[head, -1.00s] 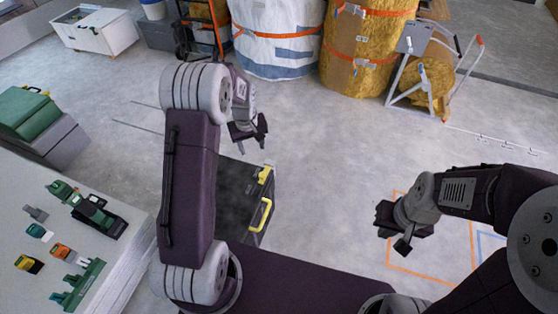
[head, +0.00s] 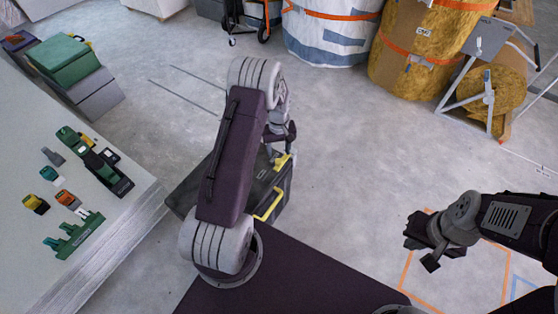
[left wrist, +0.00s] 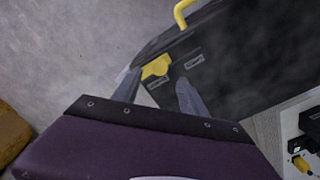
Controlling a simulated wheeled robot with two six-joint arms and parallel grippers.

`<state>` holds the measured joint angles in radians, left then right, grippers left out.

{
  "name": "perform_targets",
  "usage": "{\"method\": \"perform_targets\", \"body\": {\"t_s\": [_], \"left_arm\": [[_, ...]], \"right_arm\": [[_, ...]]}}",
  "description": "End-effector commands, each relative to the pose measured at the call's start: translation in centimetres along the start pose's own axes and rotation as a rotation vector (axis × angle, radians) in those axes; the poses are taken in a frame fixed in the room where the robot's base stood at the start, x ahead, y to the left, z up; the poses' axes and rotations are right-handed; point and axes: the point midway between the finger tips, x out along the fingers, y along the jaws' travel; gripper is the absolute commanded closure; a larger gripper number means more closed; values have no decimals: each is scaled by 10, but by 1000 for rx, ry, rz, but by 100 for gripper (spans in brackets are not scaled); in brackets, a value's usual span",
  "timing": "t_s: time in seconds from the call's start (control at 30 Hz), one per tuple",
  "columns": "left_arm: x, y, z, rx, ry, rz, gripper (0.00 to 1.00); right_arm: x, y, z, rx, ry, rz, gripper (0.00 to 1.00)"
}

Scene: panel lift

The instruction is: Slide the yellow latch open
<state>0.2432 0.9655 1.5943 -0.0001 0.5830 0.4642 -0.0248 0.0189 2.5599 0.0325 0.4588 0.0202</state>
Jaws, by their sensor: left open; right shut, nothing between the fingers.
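A black case (head: 285,190) stands on the floor, partly hidden behind my left arm in the head view. Its yellow latch (head: 281,161) is at the far end of the front edge, and a yellow handle (head: 268,206) is nearer. My left gripper (head: 281,147) is open just above the latch. In the left wrist view the latch (left wrist: 156,67) shows between and slightly beyond the two fingertips (left wrist: 157,78); I cannot tell whether they touch it. The handle (left wrist: 183,13) is at the top there. My right gripper (head: 419,251) is shut and empty, far right of the case.
A white table (head: 110,240) with several small tools and green parts stands at the left. A green case (head: 66,58) rests on grey boxes behind it. Wrapped rolls and a white metal frame stand at the back. The floor between the case and my right gripper is clear.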

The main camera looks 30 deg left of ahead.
Motion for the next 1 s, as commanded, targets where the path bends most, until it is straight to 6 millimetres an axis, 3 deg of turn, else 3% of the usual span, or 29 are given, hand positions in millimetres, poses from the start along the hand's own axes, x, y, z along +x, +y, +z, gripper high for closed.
{"method": "perform_targets", "body": {"t_s": [0.03, 0.23, 0.6, 0.8, 1.0], "left_arm": [[18, 0, 1, 0, -3, -1, 50], [51, 0, 0, 0, 0, 0, 50], [58, 0, 0, 0, 1, 1, 50], [58, 0, 0, 0, 1, 1, 100], [58, 0, 0, 0, 1, 1, 100]], "right_arm": [[10, 0, 1, 0, 0, 0, 100], [21, 0, 2, 0, 0, 0, 100], [23, 0, 2, 0, 0, 0, 100], [23, 0, 2, 0, 0, 0, 100], [23, 0, 2, 0, 0, 0, 100]]}}
